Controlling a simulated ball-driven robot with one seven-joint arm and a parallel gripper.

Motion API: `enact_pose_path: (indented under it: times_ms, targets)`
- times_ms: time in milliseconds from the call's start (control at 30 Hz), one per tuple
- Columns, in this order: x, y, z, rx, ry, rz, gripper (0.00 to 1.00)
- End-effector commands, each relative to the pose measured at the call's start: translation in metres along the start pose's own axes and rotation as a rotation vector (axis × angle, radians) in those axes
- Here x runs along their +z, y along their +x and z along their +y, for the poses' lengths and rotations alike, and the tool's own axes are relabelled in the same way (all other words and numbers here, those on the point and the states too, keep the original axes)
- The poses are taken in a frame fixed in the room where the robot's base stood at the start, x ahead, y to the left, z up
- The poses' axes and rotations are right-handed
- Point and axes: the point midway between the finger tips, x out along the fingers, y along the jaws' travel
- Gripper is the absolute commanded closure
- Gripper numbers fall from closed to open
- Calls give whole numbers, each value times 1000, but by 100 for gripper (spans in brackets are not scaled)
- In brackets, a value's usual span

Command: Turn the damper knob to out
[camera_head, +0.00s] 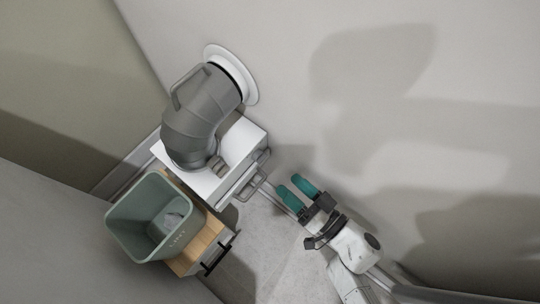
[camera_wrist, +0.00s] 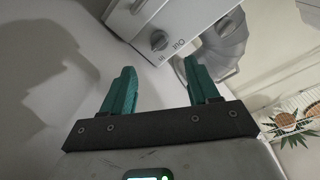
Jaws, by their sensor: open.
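The damper knob (camera_wrist: 159,40) is a small dark round knob on the front of a white box (camera_wrist: 185,14). The lettering "IN" and "OUT" is printed beside it; its exact pointer direction is hard to tell. My gripper (camera_wrist: 160,66) has two teal fingers spread apart with nothing between them. The knob appears beyond the gap between the fingertips, apart from them. In the head view my gripper (camera_head: 291,184) is to the right of the white box (camera_head: 247,137), and the knob's face cannot be made out there.
A thick grey duct (camera_head: 190,125) rises from the box to a white wall flange (camera_head: 236,76). A handle bar (camera_head: 257,178) sticks out from the box. Pineapple-patterned cloth (camera_wrist: 293,120) shows at right.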

Motion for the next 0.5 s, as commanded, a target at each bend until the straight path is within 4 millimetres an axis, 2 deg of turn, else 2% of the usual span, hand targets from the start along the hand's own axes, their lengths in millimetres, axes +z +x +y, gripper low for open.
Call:
enact_pose_path:
  times_ms: [300,500]
  targets:
    - [1,57,2,-2,-2,4,40]
    - [1,85,1,-1,-1,3,40]
